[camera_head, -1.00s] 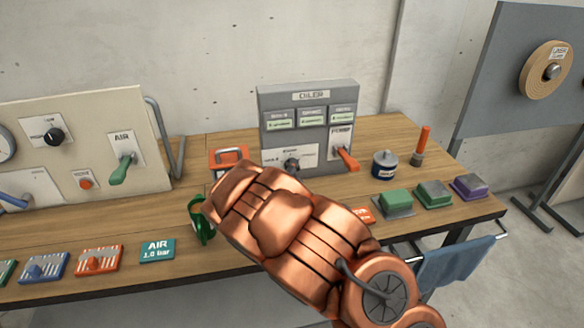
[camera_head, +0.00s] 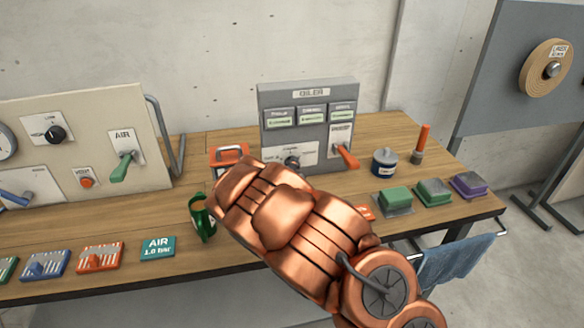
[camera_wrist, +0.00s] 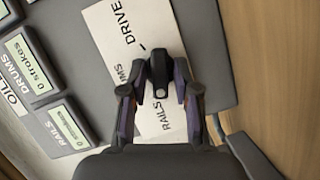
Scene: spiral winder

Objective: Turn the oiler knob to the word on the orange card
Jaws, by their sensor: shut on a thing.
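The grey oiler panel (camera_head: 308,88) stands at the back of the bench. Its dark knob (camera_head: 291,162) shows just above my arm. In the wrist view the knob (camera_wrist: 159,72) sits on a white plate (camera_wrist: 112,28) with the words DRIVE and RAILS and a partly covered word ending in MS. My gripper (camera_wrist: 159,92) is shut on the knob, a finger on each side. I cannot tell for sure which word the knob points at. An orange card (camera_head: 366,213) lies on the bench, mostly hidden by my arm; its word is unreadable.
A red lever (camera_head: 346,156) sticks out right of the knob. A blue-black pot (camera_head: 384,163) and several coloured blocks stand further right.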

